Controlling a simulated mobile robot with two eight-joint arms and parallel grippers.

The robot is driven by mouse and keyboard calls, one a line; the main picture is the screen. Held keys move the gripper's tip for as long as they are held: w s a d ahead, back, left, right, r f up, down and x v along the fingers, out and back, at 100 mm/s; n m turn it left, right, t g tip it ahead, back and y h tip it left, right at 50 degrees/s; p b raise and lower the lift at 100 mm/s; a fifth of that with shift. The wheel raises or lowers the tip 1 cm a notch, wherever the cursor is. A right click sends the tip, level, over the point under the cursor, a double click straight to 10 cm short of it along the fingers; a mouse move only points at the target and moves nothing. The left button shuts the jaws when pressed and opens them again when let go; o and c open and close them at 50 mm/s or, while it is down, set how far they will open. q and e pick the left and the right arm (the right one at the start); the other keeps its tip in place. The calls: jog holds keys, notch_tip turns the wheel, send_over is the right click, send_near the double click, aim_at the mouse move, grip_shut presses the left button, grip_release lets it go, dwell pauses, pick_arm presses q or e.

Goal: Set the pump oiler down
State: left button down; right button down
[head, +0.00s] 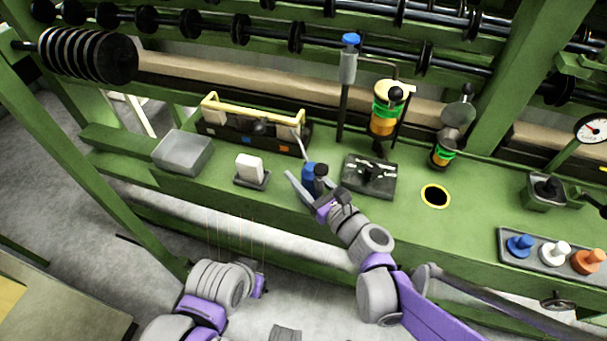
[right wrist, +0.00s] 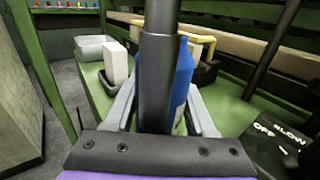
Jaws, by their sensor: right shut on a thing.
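The pump oiler (head: 308,174) has a blue body, a dark pump part and a thin pale spout that leans up and left. It is at the middle of the green bench, near its front edge. My right gripper (head: 309,190) is shut on it, with one finger on each side. In the right wrist view the blue body (right wrist: 183,84) stands roughly upright behind a dark tube (right wrist: 158,75), between the fingers. Its base is hidden, so I cannot tell whether it touches the bench. My left gripper (head: 259,286) is low, in front of the bench; its fingers are not clear.
Left of the oiler are a white block on a dark tray (head: 250,170), a grey bin (head: 183,152) and a black tote with a yellow handle (head: 253,137). A black switch box (head: 369,177) is close on the right. A yellow-ringed hole (head: 435,195) lies further right.

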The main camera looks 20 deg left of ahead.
jog(key=shift+f, duration=0.1)
jog(key=shift+c, duration=1.2)
grip_release()
jog(key=shift+s+d+r, duration=0.1)
jog(key=shift+r, duration=0.15)
jog(key=v, duration=1.1)
jog(key=shift+s+d+p, duration=0.3)
jog(key=shift+p, duration=0.1)
jog(key=shift+f, duration=0.1)
